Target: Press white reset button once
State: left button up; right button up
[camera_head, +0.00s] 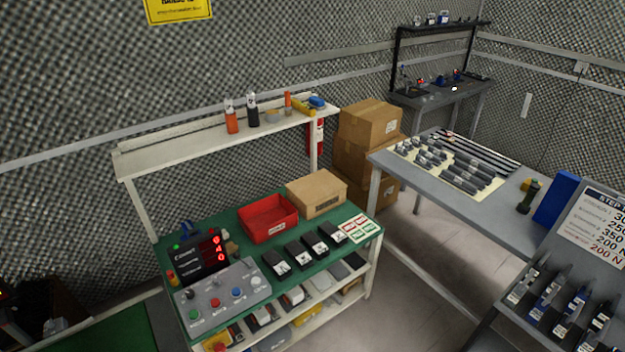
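A grey control box (226,294) sits at the front left of a green-topped workbench. A white button (256,281) stands at the right end of the box. To its left on the box are a blue button (238,293), a red button (215,302) and a green button (194,315). A black counter display (203,257) with red digits stands behind the box. Neither of my grippers is in view, and nothing touches the white button.
A red bin (268,219), a cardboard box (316,194) and several black devices (298,253) are on the green bench (214,231). A shelf (190,144) with bottles runs above its back. A grey table (440,190) stands to the right, with open floor between.

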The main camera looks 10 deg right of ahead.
aim_at(255, 280)
jog(key=i+j, duration=0.1)
jog(key=i, duration=0.2)
jog(key=i+j+z, duration=0.1)
jog(key=i, duration=0.2)
jog(key=u, duration=0.15)
jog(key=i+j, duration=0.15)
jog(key=i+j+z, duration=0.15)
jog(key=j, duration=0.2)
